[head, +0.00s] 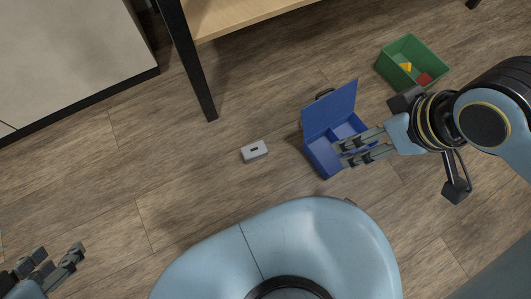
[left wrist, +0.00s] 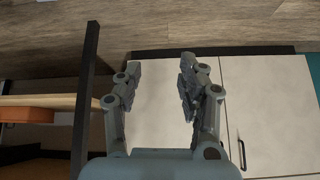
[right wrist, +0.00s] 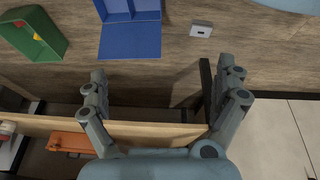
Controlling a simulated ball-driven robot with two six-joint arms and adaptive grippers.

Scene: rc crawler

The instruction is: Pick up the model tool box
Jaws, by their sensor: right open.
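A small light grey box (head: 254,151) with a dark mark on top lies on the wood floor, left of a blue tool box (head: 322,158) with its lid open. I cannot tell for sure which is the model tool box. Both show in the right wrist view, the grey box (right wrist: 201,29) at the top and the blue box (right wrist: 130,38) left of it. My right gripper (head: 341,155) is open and empty, and overlaps the blue box in the head view; its height above it is unclear. My left gripper (head: 60,252) is open and empty at the lower left, far from both.
A green bin (head: 387,69) with yellow and red pieces stands at the upper right. A wooden table (head: 235,14) with a dark leg (head: 190,70) is behind the boxes. A pale cabinet (head: 70,55) is at the upper left. The floor left of the grey box is clear.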

